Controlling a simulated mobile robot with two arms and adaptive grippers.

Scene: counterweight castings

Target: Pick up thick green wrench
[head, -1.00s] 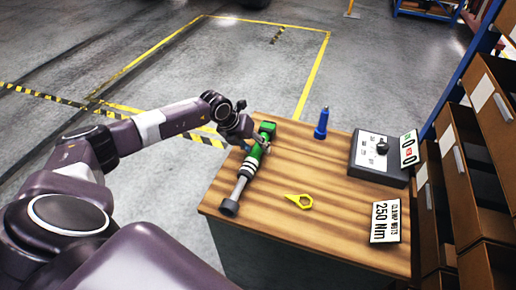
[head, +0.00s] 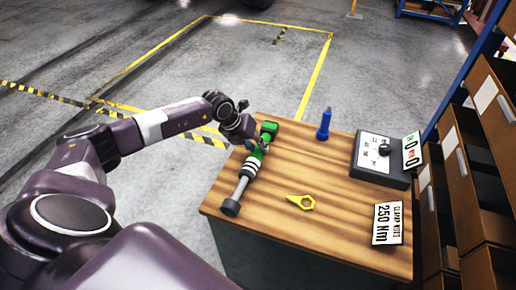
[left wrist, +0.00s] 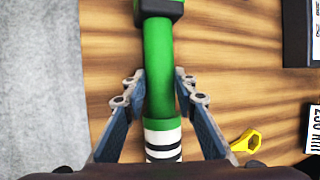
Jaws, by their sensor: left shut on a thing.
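The thick green wrench (head: 254,165) lies along the left side of the wooden table, with a green body, black and white bands, a grey shaft and a dark round end. My left gripper (head: 258,147) is at its green handle near the far end. In the left wrist view, the fingers (left wrist: 158,92) stand on both sides of the green handle (left wrist: 158,50), just above the banded part, and are shut on it. The wrench appears to rest at the table top; any lift is too small to tell. My right gripper is not in view.
On the wooden table (head: 290,228) are a yellow ring tool (head: 302,202), a blue upright tool (head: 325,124), a dark control box (head: 382,160) with a knob, and a "250 Nm" sign (head: 387,223). Brown bins (head: 480,170) stand close at the right.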

